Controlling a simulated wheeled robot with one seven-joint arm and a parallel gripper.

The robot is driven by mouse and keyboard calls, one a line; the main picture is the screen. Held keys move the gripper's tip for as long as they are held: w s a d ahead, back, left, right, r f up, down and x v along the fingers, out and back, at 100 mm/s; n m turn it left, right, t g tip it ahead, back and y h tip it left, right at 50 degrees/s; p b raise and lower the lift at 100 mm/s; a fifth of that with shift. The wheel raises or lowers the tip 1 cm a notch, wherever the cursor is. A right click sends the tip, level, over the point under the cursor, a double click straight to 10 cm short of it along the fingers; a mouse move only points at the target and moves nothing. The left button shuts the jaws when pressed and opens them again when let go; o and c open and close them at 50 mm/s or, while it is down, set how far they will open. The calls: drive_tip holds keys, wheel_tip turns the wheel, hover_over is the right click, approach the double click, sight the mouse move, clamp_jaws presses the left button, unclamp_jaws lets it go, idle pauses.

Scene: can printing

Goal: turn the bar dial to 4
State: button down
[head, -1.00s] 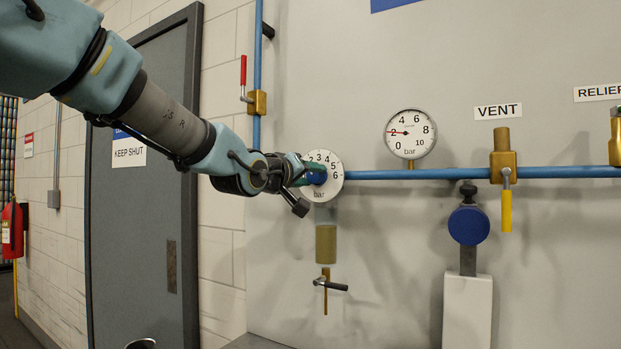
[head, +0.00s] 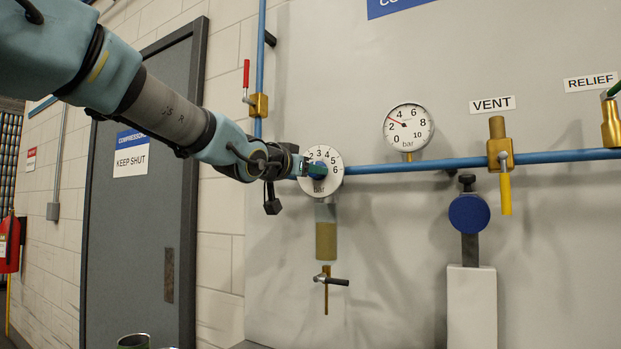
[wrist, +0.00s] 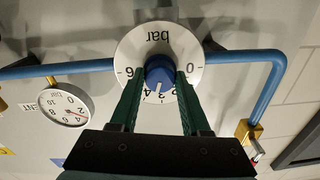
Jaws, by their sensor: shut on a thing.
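The bar dial (head: 334,160) is a white disc with numbers up to 6 and a round blue knob at its centre, on the grey panel. The wrist view shows the dial (wrist: 128,48) upside down, and the knob (wrist: 159,67) has a pale mark pointing down, near 3 and 4. My gripper (head: 315,170) is shut on the knob. Its two green fingers (wrist: 160,75) lie on either side of the knob and hide part of the scale. The gauge (head: 421,121) has its red needle between 2 and 4.
A blue pipe (head: 385,167) runs right from the dial to the yellow-handled VENT valve (head: 505,190). A clear-topped bowl with a small drain tap (head: 327,281) hangs below the dial. A red-handled valve (head: 246,75) is at upper left, beside a grey door (head: 140,230).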

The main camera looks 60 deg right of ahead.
drive_tip(key=shift+f+m+b, duration=0.1)
drive_tip(key=shift+m+b, duration=0.25)
drive_tip(key=shift+m, duration=0.75)
drive_tip(key=shift+c, duration=1.8)
unclamp_jaws()
drive_tip(key=shift+a, duration=0.1)
drive_tip(key=a, duration=1)
drive_tip(key=shift+a, duration=0.35)
drive_tip(key=shift+s+f, duration=0.1)
